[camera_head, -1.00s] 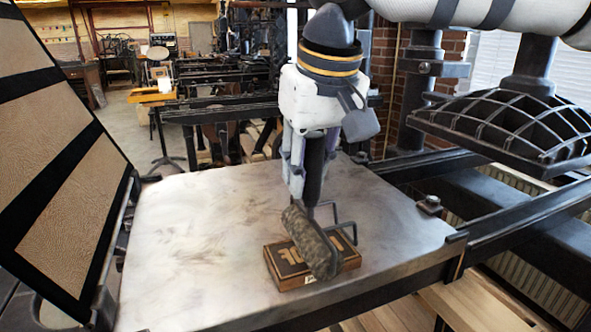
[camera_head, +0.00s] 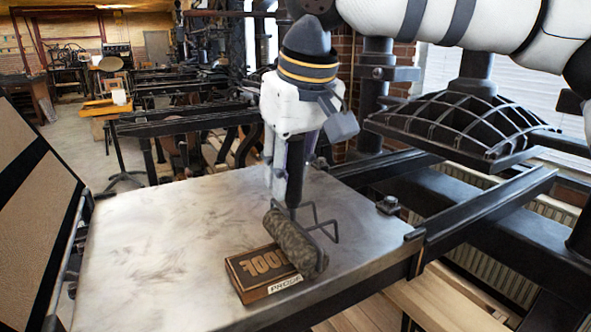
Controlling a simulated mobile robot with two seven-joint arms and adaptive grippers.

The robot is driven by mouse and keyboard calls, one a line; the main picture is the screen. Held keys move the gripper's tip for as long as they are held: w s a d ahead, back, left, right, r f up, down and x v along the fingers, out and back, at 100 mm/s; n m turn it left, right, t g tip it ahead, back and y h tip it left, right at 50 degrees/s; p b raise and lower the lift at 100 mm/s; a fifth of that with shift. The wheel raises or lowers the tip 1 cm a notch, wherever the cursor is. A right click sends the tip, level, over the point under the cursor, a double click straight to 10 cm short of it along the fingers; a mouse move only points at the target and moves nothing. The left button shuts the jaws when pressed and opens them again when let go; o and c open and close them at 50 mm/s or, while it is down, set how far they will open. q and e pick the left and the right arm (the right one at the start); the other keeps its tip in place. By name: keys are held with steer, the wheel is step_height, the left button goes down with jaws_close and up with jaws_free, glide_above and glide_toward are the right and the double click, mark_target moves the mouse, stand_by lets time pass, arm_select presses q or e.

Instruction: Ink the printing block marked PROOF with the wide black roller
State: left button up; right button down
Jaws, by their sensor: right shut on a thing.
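The printing block (camera_head: 252,275) lies flat on the grey metal press bed. Its front edge carries a white label reading PROOF, and raised letters show on its dark top face. My right gripper (camera_head: 289,195) is shut on the dark upright handle of the wide roller (camera_head: 295,243). The roller has a mottled dark surface and a bent wire frame. It lies slantwise over the right part of the block and hides some letters there. I cannot tell whether it touches the block. My left gripper is not in view.
The metal press bed (camera_head: 140,235) is clear to the left of the block and behind it. A framed panel (camera_head: 30,200) stands tilted at the left. Rails and a ribbed black platen (camera_head: 480,125) are on the right. A bolt (camera_head: 388,204) stands up near the bed's right edge.

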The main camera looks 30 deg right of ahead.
steer(key=shift+a, duration=4.25)
steer(key=shift+d+f, duration=0.15)
steer(key=shift+d, duration=5)
steer(key=a, duration=1)
steer(key=shift+s+a, duration=0.15)
step_height(320, 180, up, 5)
steer(key=shift+r, duration=0.15)
